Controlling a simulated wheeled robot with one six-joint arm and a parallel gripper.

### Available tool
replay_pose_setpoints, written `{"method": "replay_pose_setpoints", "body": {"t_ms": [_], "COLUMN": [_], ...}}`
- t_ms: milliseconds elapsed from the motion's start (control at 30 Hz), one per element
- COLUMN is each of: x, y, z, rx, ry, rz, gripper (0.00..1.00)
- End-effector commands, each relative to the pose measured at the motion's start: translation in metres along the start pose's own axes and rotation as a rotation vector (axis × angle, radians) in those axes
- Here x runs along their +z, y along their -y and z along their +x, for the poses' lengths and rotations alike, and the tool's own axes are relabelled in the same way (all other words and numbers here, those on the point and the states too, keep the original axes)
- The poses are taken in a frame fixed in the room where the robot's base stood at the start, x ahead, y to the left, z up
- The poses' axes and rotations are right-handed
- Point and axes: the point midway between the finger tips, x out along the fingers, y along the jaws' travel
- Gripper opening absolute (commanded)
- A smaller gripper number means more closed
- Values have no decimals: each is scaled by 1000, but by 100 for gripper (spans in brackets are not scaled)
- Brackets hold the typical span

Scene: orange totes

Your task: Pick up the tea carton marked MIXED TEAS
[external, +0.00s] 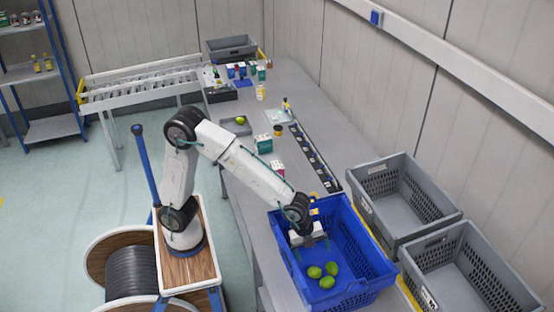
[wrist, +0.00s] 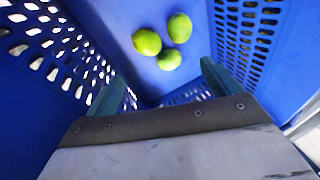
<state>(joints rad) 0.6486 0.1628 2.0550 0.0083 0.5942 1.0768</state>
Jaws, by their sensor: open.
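My gripper (external: 309,243) is over the blue crate (external: 365,262), pointing down into it. In the wrist view, my gripper (wrist: 162,86) has its two fingers apart with nothing between them. No tea carton shows in the wrist view. In the external view, a teal-and-white carton (external: 264,145) and a pink-and-white carton (external: 277,169) stand on the bench, behind and left of the crate. Another teal carton (external: 261,73) stands farther back. The print is too small to read, so I cannot tell which is marked MIXED TEAS.
Three green limes (external: 314,272) lie on the crate floor; they also show in the wrist view (wrist: 147,41). Two grey crates (external: 405,235) stand to the right. A dark rail (external: 315,158) with small items runs along the bench (external: 245,170). A grey tray (external: 236,126) lies farther back.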

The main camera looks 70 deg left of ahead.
Motion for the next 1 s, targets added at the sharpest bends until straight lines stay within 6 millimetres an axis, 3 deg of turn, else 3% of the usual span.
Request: {"method": "replay_pose_setpoints", "body": {"t_ms": [500, 867, 1000], "x": [-24, 47, 81], "y": [52, 62, 67], "z": [-170, -159, -159], "rx": [-4, 49, 72], "ry": [-5, -101, -155], "rz": [-13, -616, -924], "gripper": [89, 89, 89]}}
